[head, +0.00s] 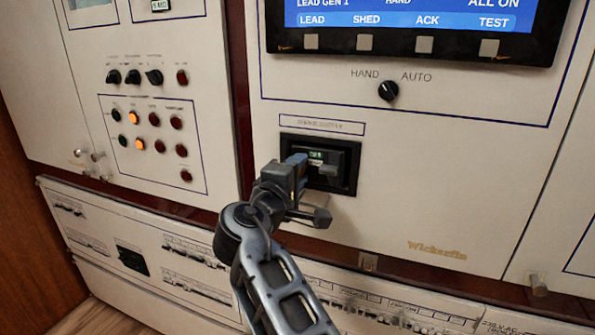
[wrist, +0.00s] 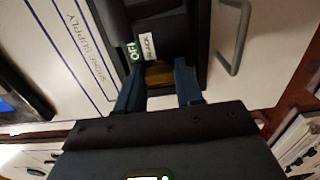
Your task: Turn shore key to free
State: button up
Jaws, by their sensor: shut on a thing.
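The shore supply unit (head: 343,184) is a black recessed breaker in the cream panel, under a framed "SHORE SUPPLY" label (head: 322,127). My gripper (head: 297,168) is at its left side and covers part of it. In the wrist view, the two blue fingers of my gripper (wrist: 158,78) are shut on a small brass-coloured piece, apparently the shore key (wrist: 158,72). The key is mostly hidden between the fingers. Beside it are a green tag reading about "OFF" (wrist: 133,52) and a white tag (wrist: 151,44) too blurred to read. The key's exact angle cannot be told.
A HAND/AUTO knob (head: 388,91) and a blue display (head: 405,15) are above the unit. Left are several knobs and lamps (head: 134,118), two of them lit orange. A metal handle (wrist: 234,38) stands out near the gripper in the wrist view.

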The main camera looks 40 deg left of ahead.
jog(key=shift+s+f, duration=0.1)
jog(key=o, duration=0.8)
jog(key=shift+c, duration=0.2)
jog(key=shift+s, duration=0.1)
jog(key=b+v, duration=0.1)
jog(key=v, duration=0.6)
jog(key=shift+s, duration=0.25)
